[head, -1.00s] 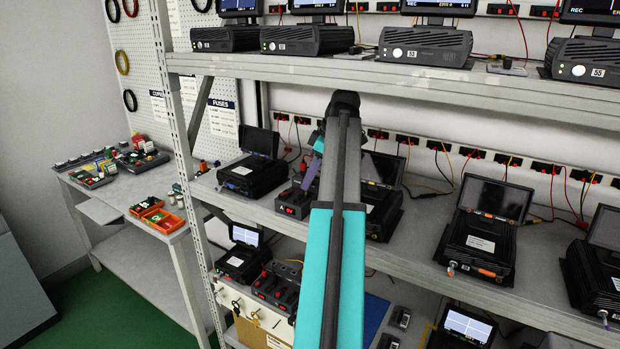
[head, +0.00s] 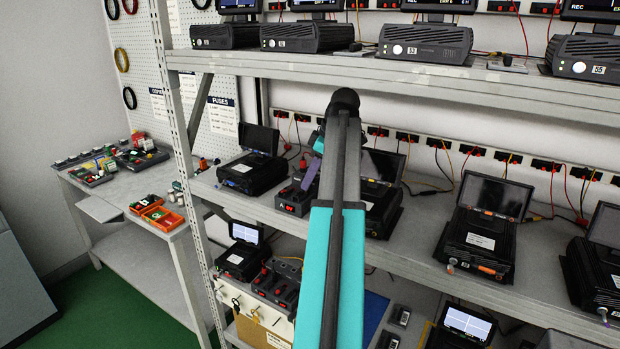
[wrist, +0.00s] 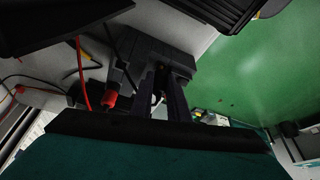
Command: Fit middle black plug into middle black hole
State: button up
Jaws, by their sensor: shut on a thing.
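My gripper (wrist: 161,92) shows in the wrist view as two dark fingers close together, shut on a small dark thing that looks like the black plug. The plug is mostly hidden between the fingers. The fingertips are against or just in front of a black block (wrist: 125,58); I cannot tell if they touch. The middle black hole cannot be made out. A red plug (wrist: 110,100) stands on the block left of the fingers. In the head view, a purple finger shows left of my arm, over the dark block (head: 292,200) with red parts on the middle shelf.
A black unit with a screen (head: 250,170) stands left of the block, and another (head: 380,205) is partly behind my arm. The upper shelf (head: 400,80) passes close above my arm. A red wire (wrist: 82,80) hangs near the block in the wrist view.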

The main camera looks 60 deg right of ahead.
jog(key=shift+f, duration=0.55)
dwell(0.9)
jog(key=o, duration=0.9)
jog(key=shift+f, duration=0.1)
jog(key=shift+c, duration=0.5)
jog(key=shift+o, duration=0.9)
jog(key=shift+r+p, duration=0.3)
jog(key=shift+r, duration=0.4)
jog(key=shift+d+r+p, duration=0.15)
jog(key=shift+r+p, duration=0.4)
jog(key=shift+r, duration=0.45)
jog(key=shift+r+p, duration=0.6)
jog(key=shift+r, duration=0.55)
jog(key=shift+w+a, duration=0.15)
jog(key=shift+a, duration=0.05)
